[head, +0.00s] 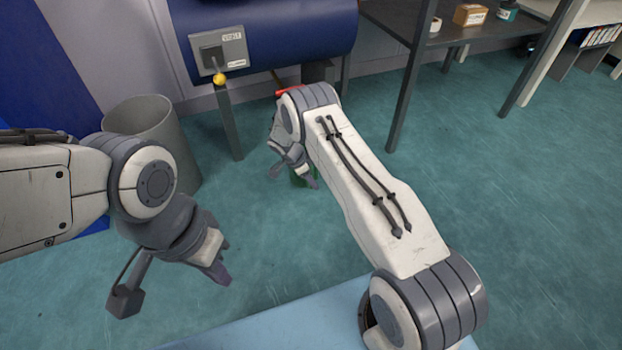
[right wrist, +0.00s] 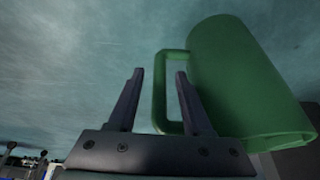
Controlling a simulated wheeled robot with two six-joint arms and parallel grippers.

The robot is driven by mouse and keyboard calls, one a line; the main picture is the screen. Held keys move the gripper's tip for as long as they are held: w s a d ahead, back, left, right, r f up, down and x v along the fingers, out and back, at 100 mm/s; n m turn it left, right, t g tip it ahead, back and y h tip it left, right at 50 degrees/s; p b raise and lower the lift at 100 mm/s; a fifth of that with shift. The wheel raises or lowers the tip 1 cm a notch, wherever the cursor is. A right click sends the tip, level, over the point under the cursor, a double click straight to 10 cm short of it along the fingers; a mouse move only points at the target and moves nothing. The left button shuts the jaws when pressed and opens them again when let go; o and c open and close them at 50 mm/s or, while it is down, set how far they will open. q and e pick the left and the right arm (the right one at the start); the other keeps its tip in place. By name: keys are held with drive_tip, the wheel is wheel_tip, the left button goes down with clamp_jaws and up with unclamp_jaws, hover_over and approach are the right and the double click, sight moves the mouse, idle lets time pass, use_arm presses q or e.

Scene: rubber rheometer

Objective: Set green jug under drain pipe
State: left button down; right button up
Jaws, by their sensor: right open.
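The green jug (right wrist: 240,75) fills the upper right of the right wrist view, its handle towards my right gripper (right wrist: 160,75). The gripper is open. The handle's outer bar shows between the two fingers, and the right finger overlaps the handle's opening; I cannot tell whether it passes through. In the head view my right gripper (head: 295,180) is low over the floor, and only a small green part of the jug (head: 299,181) shows behind it. My left gripper (head: 172,291) is open and empty at lower left. I cannot make out the drain pipe; my right arm covers that area.
A blue tank (head: 285,35) on legs carries a panel (head: 219,53) with a yellow-knobbed lever (head: 219,78). A red part (head: 288,92) shows below it. A grey bin (head: 150,130) stands at left. A dark table (head: 465,25) is at upper right. Floor right of my arm is clear.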

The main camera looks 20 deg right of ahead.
drive_tip(key=shift+a+r+p, duration=0.15)
drive_tip(key=shift+r+p, duration=0.25)
drive_tip(key=shift+r, duration=0.1)
drive_tip(key=s+a+r+n+y+p, duration=0.1)
drive_tip(key=s+a+r+n+p, duration=0.3)
drive_tip(key=r, duration=0.6)
drive_tip(key=s+a+r+n+p, duration=0.1)
drive_tip(key=s+a+r+n, duration=0.15)
drive_tip(key=a+r, duration=0.6)
drive_tip(key=s+a+r+n+y+p, duration=0.1)
drive_tip(key=s+a+r+n+p, duration=0.2)
drive_tip(key=r, duration=0.8)
drive_tip(key=s+a+r+n+y, duration=0.1)
drive_tip(key=s+r+n, duration=0.2)
drive_tip(key=s, duration=0.6)
drive_tip(key=s+a+r+n+y, duration=0.1)
drive_tip(key=s+r+n, duration=0.3)
drive_tip(key=s+n, duration=0.3)
drive_tip(key=s+r+n+y+b, duration=0.1)
drive_tip(key=s+r+n, duration=0.3)
drive_tip(key=s, duration=0.9)
drive_tip(key=shift+s+a+n, duration=0.15)
drive_tip(key=shift+a+n, duration=0.25)
drive_tip(key=shift+n, duration=0.35)
